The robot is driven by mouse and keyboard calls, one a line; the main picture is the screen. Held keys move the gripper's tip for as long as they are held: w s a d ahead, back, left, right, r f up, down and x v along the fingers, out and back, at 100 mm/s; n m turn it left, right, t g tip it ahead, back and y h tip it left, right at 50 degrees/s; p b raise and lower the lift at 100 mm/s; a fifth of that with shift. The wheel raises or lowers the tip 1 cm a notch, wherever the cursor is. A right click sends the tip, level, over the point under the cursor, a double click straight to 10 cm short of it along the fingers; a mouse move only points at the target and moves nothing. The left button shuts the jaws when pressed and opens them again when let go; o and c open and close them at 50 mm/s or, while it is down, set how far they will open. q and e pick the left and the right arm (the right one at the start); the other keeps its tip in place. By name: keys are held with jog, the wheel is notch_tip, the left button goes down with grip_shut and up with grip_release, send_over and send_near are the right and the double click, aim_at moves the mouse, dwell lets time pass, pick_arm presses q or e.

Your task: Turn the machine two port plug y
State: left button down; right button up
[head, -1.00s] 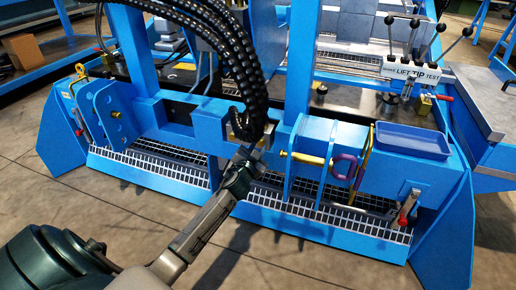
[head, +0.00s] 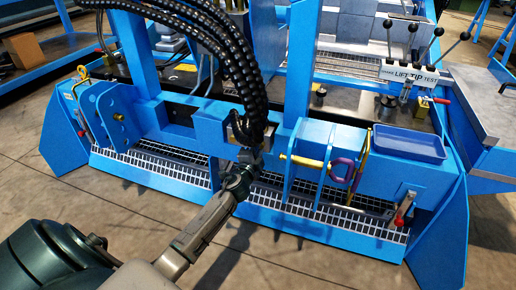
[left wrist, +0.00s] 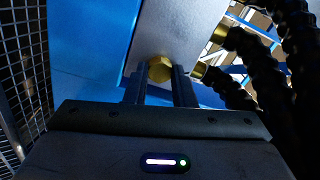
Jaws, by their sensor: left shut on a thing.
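A brass hex plug (left wrist: 160,69) sits at the edge of a grey block (left wrist: 178,35) in the left wrist view. My left gripper (left wrist: 162,88) has its two fingers close on either side of the plug and is shut on it. In the head view my left gripper (head: 250,158) reaches up to the block at the middle of the blue frame, just under the black hoses. The plug is hidden there by the hoses and the gripper. My right gripper is not in view.
Thick black hoses (head: 245,85) hang right above the gripper; they also show at right in the left wrist view (left wrist: 262,75). A yellow pin (head: 303,160), a purple ring (head: 342,170) and a blue tray (head: 409,145) are to the right. A mesh step (head: 150,165) runs below.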

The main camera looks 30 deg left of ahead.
pick_arm(q)
jog(key=shift+m+p, duration=0.45)
jog(key=shift+m, duration=1.45)
jog(key=c, duration=1.2)
grip_release()
jog(key=v, duration=1.1)
jog(key=shift+f, duration=0.1)
